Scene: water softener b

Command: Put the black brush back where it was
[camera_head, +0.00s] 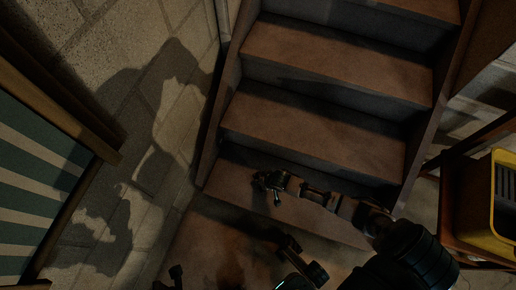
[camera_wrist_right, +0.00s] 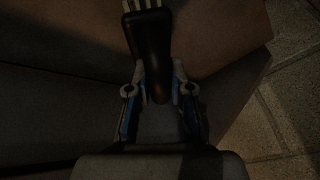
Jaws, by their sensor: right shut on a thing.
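The black brush (camera_wrist_right: 147,35) shows in the right wrist view, with a dark handle and pale bristles at the top edge. My right gripper (camera_wrist_right: 158,82) is shut on the lower end of its handle, with a finger on each side. In the head view my right gripper (camera_head: 272,182) is over a lower step of the staircase, its arm coming in from the lower right. The brush is too dark there to tell from the gripper. I cannot tell whether the brush touches the step.
Wooden stairs (camera_head: 312,130) with dark risers rise toward the top. A yellow bucket (camera_head: 493,238) stands on a wooden rack at the right. A striped green and white panel (camera_head: 35,190) in a wooden frame is at the left.

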